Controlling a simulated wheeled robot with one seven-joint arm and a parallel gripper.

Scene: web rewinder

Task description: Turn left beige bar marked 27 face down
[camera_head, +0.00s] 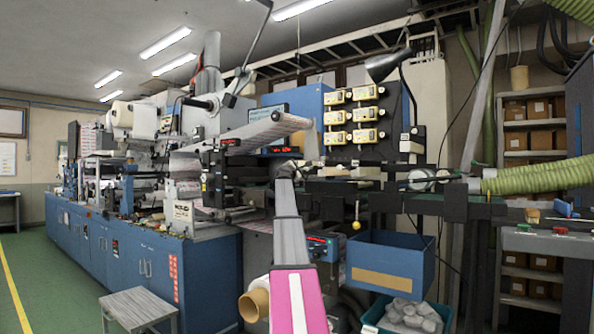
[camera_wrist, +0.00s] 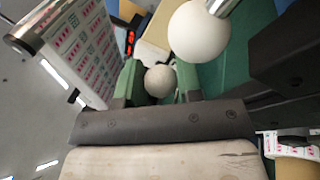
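Several beige bars sit in two columns on a dark upright panel in the head view, with a left column (camera_head: 334,117) and a right column (camera_head: 365,115). Their markings are too small to read, so I cannot tell which is marked 27. My arm rises from the bottom centre, and my gripper (camera_head: 284,168) is at its far end, left of and lower than the panel. The fingers are too small to judge there. In the wrist view, a pale round knob (camera_wrist: 160,81) shows beyond the dark bar; whether anything is gripped is unclear.
A printed web (camera_head: 255,134) runs close beside my gripper and shows in the wrist view (camera_wrist: 82,48). A large white ball (camera_wrist: 198,32) is close to the wrist camera. A blue bin (camera_head: 390,262) stands right of my arm, and a stool (camera_head: 138,308) stands left.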

